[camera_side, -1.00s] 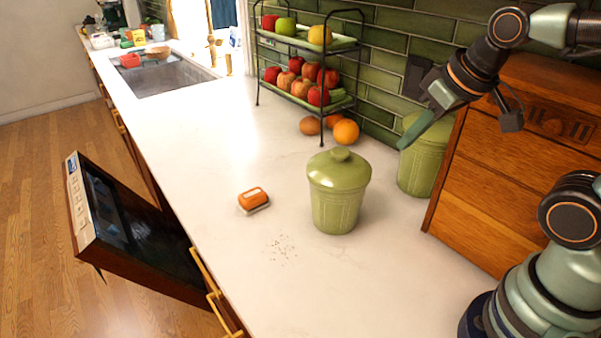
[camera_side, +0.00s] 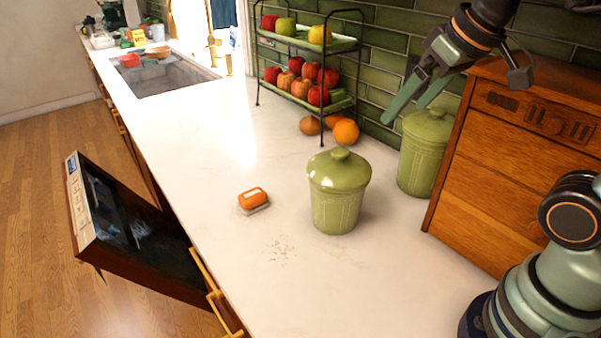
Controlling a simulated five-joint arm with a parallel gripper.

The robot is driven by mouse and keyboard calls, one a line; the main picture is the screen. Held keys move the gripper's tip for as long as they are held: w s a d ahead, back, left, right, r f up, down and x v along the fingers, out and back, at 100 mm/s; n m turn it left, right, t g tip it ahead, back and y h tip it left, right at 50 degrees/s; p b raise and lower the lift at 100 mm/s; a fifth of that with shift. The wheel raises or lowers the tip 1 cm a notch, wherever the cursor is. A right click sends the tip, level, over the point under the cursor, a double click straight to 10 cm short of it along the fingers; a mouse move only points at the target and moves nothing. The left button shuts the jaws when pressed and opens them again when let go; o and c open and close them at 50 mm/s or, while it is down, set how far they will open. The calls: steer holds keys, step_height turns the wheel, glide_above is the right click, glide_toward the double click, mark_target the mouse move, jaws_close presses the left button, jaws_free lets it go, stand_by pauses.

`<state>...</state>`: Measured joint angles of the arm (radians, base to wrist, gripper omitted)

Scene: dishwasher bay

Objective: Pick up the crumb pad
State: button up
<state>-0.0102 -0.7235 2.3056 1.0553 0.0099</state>
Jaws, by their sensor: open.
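The crumb pad (camera_side: 253,199) is a small block with an orange top and a pale underside. It lies on the white counter, left of the front green canister. A scatter of dark crumbs (camera_side: 281,249) lies on the counter just in front of it. My gripper (camera_side: 403,112) is open and empty, raised in the air at the upper right near the back green canister. It is well apart from the pad, up and to the right of it. Nothing hides the pad.
A lidded green canister (camera_side: 338,205) stands between my gripper's side and the pad. Another canister (camera_side: 423,160) stands by the wooden box (camera_side: 515,175). A two-tier fruit rack (camera_side: 322,112) and loose oranges (camera_side: 346,132) are behind. The open dishwasher door (camera_side: 135,235) is at left.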

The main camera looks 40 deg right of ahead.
steer(key=w+a+r, duration=0.1)
steer(key=w+a, duration=0.5)
steer(key=w, duration=0.5)
steer(key=t+y, duration=0.1)
steer(key=y, duration=0.1)
glide_above(253, 193)
steer(key=s, duration=0.5)
steer(key=f, duration=2.5)
steer(key=shift+w+d+f, duration=0.2)
steer(key=shift+d, duration=0.15)
steer(key=shift+w+d+r+x, duration=0.1)
steer(key=shift+w+x, duration=0.05)
steer(key=shift+x, duration=0.8)
steer(key=shift+w+d+r+x, duration=0.1)
steer(key=shift+x, duration=0.85)
steer(key=shift+w+r+x, duration=0.1)
steer(key=shift+w+x, duration=0.05)
steer(key=shift+x, duration=0.8)
steer(key=shift+f, duration=0.1)
steer(key=c, duration=1.1)
